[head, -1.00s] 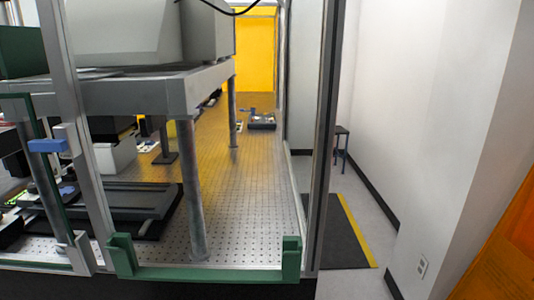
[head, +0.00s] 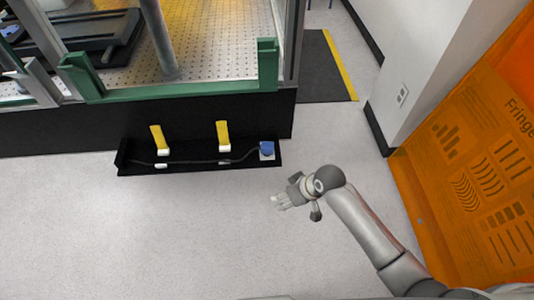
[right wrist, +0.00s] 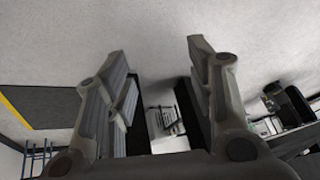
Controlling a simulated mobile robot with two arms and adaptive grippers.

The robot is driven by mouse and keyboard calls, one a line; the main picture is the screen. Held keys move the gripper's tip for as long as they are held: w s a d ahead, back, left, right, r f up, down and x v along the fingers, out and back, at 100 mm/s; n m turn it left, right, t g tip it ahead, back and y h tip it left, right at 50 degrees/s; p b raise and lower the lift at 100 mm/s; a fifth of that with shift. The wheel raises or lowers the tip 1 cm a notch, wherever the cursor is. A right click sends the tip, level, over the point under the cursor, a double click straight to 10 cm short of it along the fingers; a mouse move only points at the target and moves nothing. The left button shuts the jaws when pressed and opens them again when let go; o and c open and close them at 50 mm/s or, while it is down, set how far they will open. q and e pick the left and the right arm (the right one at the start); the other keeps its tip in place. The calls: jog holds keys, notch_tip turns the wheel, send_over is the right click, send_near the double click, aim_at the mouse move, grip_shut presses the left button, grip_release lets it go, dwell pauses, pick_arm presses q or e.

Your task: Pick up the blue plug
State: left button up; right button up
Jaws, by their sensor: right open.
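The blue plug (head: 267,148) sits at the right end of a low black tray (head: 200,168) on the floor side of the bench, joined to a dark cable (head: 240,157). My right gripper (head: 280,201) is below and slightly right of the plug in the head view, apart from it. In the right wrist view my right gripper (right wrist: 160,60) has its fingers spread wide with nothing between them. I cannot make out the plug in that view. My left gripper is not in view.
Two yellow straps (head: 223,135) with white bases stand on the tray, left of the plug. The green-framed bench edge (head: 180,88) rises behind. An orange poster panel (head: 480,170) is at the right. The floor (head: 150,240) in front is clear.

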jog(key=s+a+r+n+y+b, duration=0.15)
jog(key=a+r+n, duration=0.35)
jog(key=r, duration=0.7)
jog(key=n+g+h, duration=0.1)
jog(key=n+g, duration=0.2)
jog(key=n, duration=0.1)
send_near(268, 145)
jog(key=f, duration=0.1)
jog(key=a+f, duration=0.2)
jog(key=shift+s+a+f+b, duration=0.1)
jog(key=shift+s+b, duration=0.2)
jog(key=shift+b, duration=0.1)
jog(key=shift+w+d+x, duration=0.1)
jog(key=shift+x, duration=0.8)
jog(key=shift+w+d+x, duration=0.1)
jog(key=shift+d+x, duration=0.05)
jog(key=shift+x, duration=0.7)
jog(key=shift+w+d+x, duration=0.1)
jog(key=shift+w+x, duration=0.05)
jog(key=shift+x, duration=0.75)
jog(key=shift+f, duration=0.15)
jog(key=shift+c, duration=0.4)
jog(key=c, duration=1)
